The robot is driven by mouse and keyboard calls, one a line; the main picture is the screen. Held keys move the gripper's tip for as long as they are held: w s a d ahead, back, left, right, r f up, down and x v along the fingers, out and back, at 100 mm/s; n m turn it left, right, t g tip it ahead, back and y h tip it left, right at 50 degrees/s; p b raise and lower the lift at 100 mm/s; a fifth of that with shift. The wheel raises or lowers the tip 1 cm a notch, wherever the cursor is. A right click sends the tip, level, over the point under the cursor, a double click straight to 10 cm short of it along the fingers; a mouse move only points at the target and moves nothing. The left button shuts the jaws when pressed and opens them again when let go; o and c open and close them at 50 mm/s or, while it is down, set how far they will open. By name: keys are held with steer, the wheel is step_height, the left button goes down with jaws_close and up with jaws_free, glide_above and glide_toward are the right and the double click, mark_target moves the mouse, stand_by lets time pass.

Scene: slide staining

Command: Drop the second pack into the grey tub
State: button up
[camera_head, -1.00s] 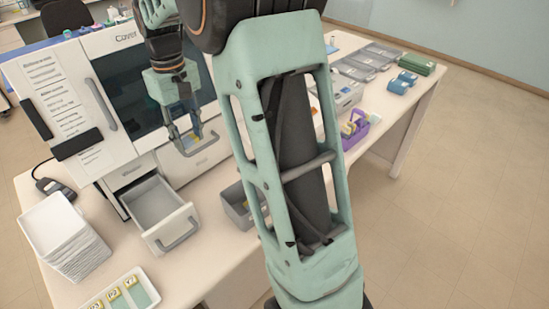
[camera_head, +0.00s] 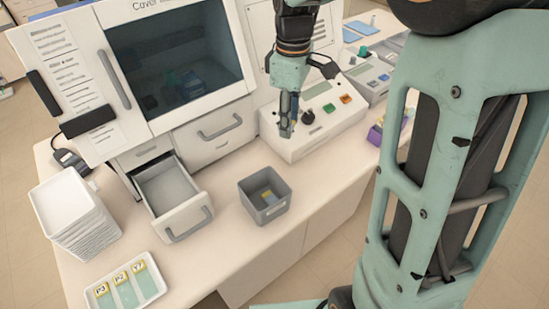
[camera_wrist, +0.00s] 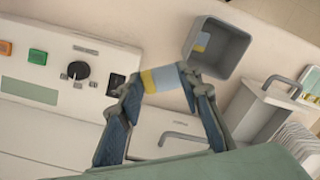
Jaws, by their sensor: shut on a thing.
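My gripper (camera_wrist: 158,84) is shut on a small pack (camera_wrist: 168,79) with a yellow band and a pale blue-white face. In the head view my gripper (camera_head: 287,117) is in front of the control panel, above and behind the grey tub (camera_head: 275,213); the held pack is hard to make out there. The open-topped tub stands on the bench, and another blue and yellow pack (camera_head: 267,198) lies inside it. The wrist view shows the tub (camera_wrist: 224,70) beyond the held pack, apart from it, with part of the inside pack (camera_wrist: 202,41) visible.
An open drawer (camera_head: 181,222) juts out left of the tub. A stack of white trays (camera_head: 72,208) and a slide tray (camera_head: 149,287) stand at the left. A panel with a knob and buttons (camera_head: 315,125) stands behind the tub. Bench in front of the tub is clear.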

steer(key=s+a+f+n+b, duration=0.1)
steer(key=s+f+n+b, duration=0.1)
steer(key=f+n, duration=0.1)
steer(key=s+a+f+n+b, duration=0.2)
steer(key=s+f+n, duration=0.1)
steer(key=n, duration=0.1)
steer(key=s+a+f+n+b, duration=0.1)
steer(key=s+f+n+b, duration=0.1)
steer(key=f+n, duration=0.2)
steer(key=shift+s+a+n, duration=0.3)
steer(key=shift+s+a, duration=0.1)
steer(key=o, duration=1.2)
steer(key=shift+r, duration=0.1)
step_height(320, 180, up, 12)
steer(key=shift+f, duration=0.1)
